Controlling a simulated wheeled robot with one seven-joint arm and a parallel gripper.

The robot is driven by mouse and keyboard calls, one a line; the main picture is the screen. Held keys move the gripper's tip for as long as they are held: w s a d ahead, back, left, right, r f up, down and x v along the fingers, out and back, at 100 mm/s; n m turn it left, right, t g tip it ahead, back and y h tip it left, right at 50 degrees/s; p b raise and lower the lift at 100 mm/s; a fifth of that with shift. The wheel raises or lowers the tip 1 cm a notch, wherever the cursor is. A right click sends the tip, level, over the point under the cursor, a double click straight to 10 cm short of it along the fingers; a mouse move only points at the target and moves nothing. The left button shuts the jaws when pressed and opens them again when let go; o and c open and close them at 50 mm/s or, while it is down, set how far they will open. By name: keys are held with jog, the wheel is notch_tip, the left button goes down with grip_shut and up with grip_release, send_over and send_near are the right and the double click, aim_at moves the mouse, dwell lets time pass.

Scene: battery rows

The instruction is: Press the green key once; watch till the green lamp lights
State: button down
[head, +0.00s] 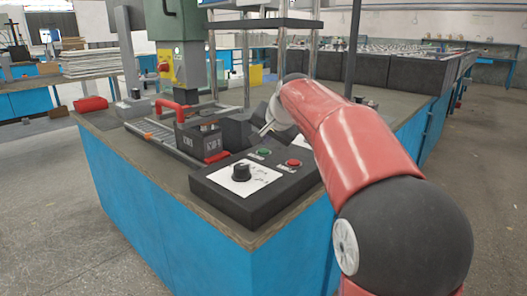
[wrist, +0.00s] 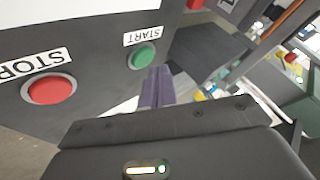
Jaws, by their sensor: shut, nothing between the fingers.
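The green key (head: 263,152) is a round button on the sloped top of a dark control box (head: 255,208). In the wrist view the green key (wrist: 142,55) has a grey ring and a START label. My gripper (head: 266,130) is above and just behind the key in the head view. In the wrist view my gripper's dark fingers (wrist: 157,72) are shut and empty, their tips close to the key's lower right edge. I cannot tell whether they touch it. I cannot make out a green lamp in either view.
A red STOP key (head: 294,163) sits beside the green one, also seen in the wrist view (wrist: 50,91). A black knob (head: 241,172) is on the box's front left. Dark blocks (head: 200,140) and a green press (head: 182,22) stand behind on the bench.

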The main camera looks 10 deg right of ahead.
aim_at(265, 153)
jog(key=shift+f, duration=0.1)
jog(key=shift+f, duration=0.3)
jog(key=shift+f+b, duration=0.4)
jog(key=shift+b, duration=0.2)
dwell(0.6)
dwell(0.3)
jog(key=shift+r+p, duration=0.8)
jog(key=shift+r, duration=0.15)
notch_tip(265, 153, up, 5)
jog(key=p, duration=0.4)
jog(key=shift+p, duration=0.35)
